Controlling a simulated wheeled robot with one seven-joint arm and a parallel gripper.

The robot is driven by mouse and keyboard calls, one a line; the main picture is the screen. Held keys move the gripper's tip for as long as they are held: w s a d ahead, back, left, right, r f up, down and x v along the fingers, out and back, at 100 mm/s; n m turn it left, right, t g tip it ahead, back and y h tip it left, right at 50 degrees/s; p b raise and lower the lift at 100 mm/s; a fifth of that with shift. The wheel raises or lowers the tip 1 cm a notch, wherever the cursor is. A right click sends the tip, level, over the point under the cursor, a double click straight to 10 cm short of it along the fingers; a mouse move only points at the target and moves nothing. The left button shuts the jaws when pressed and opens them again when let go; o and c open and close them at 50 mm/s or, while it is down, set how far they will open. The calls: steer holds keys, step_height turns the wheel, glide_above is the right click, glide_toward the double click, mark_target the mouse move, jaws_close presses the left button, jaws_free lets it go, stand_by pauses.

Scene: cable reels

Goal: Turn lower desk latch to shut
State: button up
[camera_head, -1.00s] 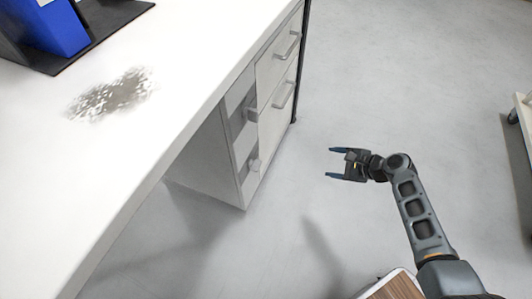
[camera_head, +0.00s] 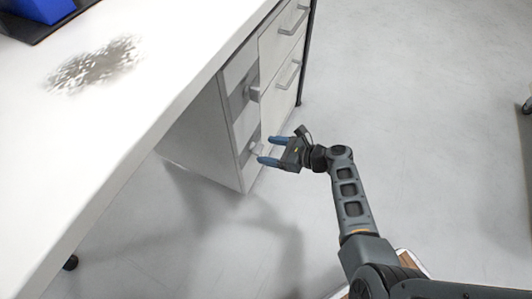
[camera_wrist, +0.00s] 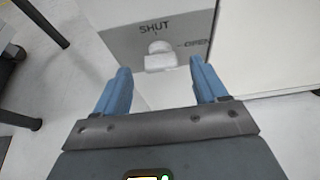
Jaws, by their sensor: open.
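The lower desk latch (camera_head: 255,148) is a small pale knob on a grey panel low on the drawer cabinet's front. In the wrist view the latch (camera_wrist: 160,60) sits below the word SHUT (camera_wrist: 154,29), with OPEN (camera_wrist: 196,43) to its right. I cannot tell clearly which word it points to. My gripper (camera_head: 267,150) is open and empty, its blue fingers pointing at the latch. In the wrist view the latch appears between and beyond the fingertips, apparently not touched.
An upper latch (camera_head: 253,94) sits above on another grey panel. Two drawers with bar handles (camera_head: 288,73) are to the right. The white desktop (camera_head: 130,110) overhangs the cabinet at left.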

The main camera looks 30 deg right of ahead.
steer(key=shift+b+x, duration=0.45)
steer(key=shift+x, duration=0.5)
steer(key=c, duration=1.1)
